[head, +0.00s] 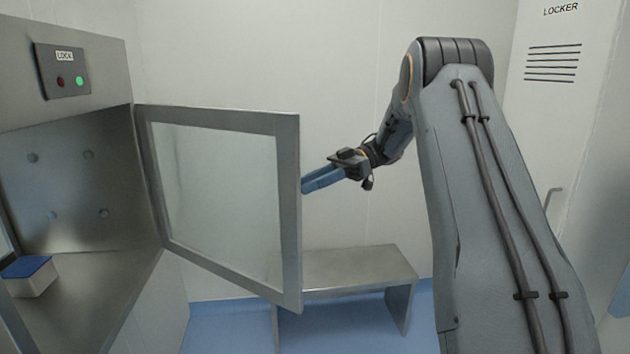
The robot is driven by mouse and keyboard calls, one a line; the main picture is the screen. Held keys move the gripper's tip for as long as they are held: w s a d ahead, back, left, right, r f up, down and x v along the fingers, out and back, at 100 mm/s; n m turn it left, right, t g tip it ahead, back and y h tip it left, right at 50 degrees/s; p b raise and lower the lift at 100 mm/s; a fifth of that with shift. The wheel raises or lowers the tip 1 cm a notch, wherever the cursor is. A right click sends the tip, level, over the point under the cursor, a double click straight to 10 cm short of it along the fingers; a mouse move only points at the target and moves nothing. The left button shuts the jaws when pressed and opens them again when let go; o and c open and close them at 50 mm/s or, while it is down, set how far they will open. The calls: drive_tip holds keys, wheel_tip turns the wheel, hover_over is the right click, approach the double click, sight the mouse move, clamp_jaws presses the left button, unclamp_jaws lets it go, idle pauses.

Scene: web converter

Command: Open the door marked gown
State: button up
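No door marked gown shows in the head view. The doors in sight are a glass door (286,215) in a steel frame, swung open from a wall cabinet, and a white door marked LOCKER (560,105) at the right edge, which looks closed. My gripper (307,184) has blue fingers pointing left, at the free edge of the glass door's frame. I cannot tell whether the fingers touch the frame, or whether they are open or shut. My arm hides part of the wall and floor at the right.
The steel cabinet (75,205) at left holds a white box with a blue lid (30,275). A LOCK panel (62,70) with red and green lights sits above it. A steel bench (345,268) stands on the blue floor behind the glass door. The locker door has a handle (551,196).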

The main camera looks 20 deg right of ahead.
drive_tip(key=w+d+b, duration=0.2)
drive_tip(key=w+d, duration=0.2)
drive_tip(key=w, duration=0.2)
drive_tip(key=shift+d+f, duration=0.15)
idle(0.6)
idle(0.3)
